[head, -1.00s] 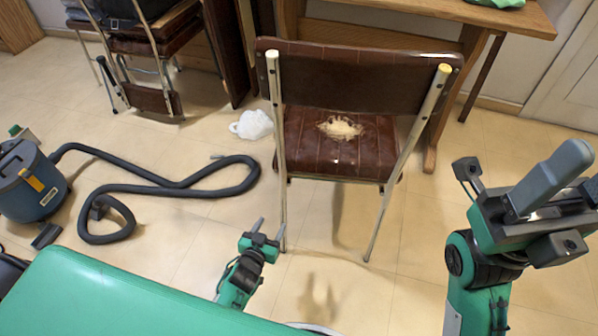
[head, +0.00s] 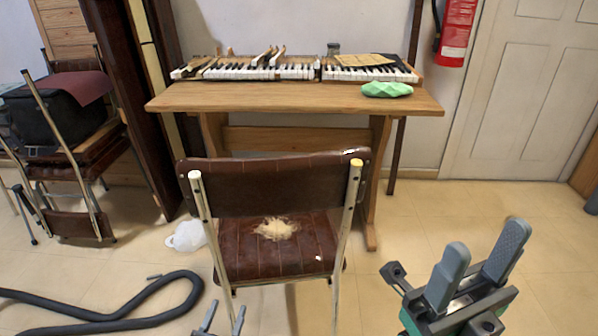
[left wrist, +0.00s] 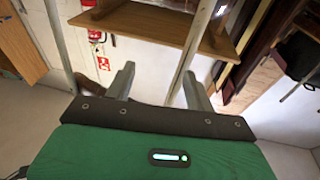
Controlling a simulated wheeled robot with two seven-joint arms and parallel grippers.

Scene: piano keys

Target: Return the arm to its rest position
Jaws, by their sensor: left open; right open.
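My left gripper (head: 222,318) shows only its two fingertips at the bottom edge of the head view, in front of the chair. In the left wrist view its fingers (left wrist: 158,88) stand apart with nothing between them. My right gripper (head: 485,258) is at the lower right of the head view, its two grey fingers pointing up and apart, empty. It is above the floor, right of the chair. The arms behind both grippers are mostly out of view.
A brown chair (head: 270,180) with a torn seat stands before a wooden table (head: 290,98). Piano keyboards (head: 262,68) and a green cloth (head: 387,89) lie on the table. A hose (head: 110,323) and a white bag (head: 186,236) are on the floor. Right-hand floor is clear.

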